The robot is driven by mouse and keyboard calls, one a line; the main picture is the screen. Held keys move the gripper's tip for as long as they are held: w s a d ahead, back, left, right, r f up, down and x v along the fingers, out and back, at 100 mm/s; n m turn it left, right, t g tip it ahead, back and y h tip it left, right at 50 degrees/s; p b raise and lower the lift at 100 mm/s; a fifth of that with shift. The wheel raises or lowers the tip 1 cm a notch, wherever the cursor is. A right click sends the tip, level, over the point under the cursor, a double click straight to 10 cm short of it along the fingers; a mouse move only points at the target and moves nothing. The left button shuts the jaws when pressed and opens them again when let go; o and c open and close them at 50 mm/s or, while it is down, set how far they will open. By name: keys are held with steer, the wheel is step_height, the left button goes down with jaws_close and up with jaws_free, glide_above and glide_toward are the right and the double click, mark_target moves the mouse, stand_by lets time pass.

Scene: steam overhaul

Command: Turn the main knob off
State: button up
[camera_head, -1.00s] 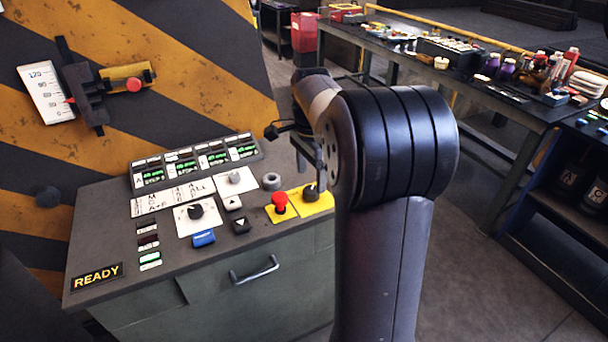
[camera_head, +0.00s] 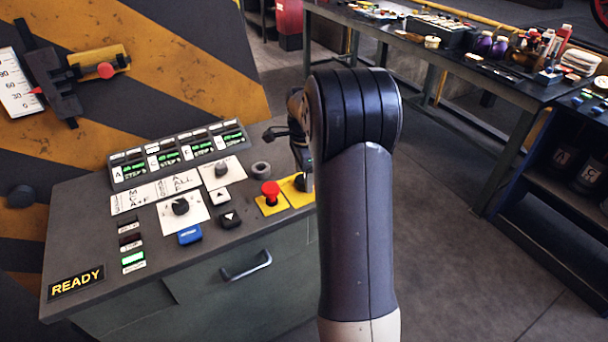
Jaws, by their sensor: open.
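The control desk (camera_head: 205,255) stands at the left with its sloped panel facing me. A yellow plate (camera_head: 286,194) at the panel's right end carries a black knob (camera_head: 299,184), partly hidden by my gripper and arm. My gripper (camera_head: 305,172) points down at this knob. I cannot tell whether the fingers touch it or straddle it. Another black knob (camera_head: 180,206) sits on a white plate in the middle, and a grey knob (camera_head: 221,169) sits on a white plate behind it. I cannot read which one is labelled main.
A drawer handle (camera_head: 246,266) juts from the desk front. A cluttered workbench (camera_head: 470,66) stands behind right; the floor between is clear.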

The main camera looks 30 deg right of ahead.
steer(key=shift+f, duration=0.4)
steer(key=shift+c, duration=0.4)
steer(key=c, duration=0.9)
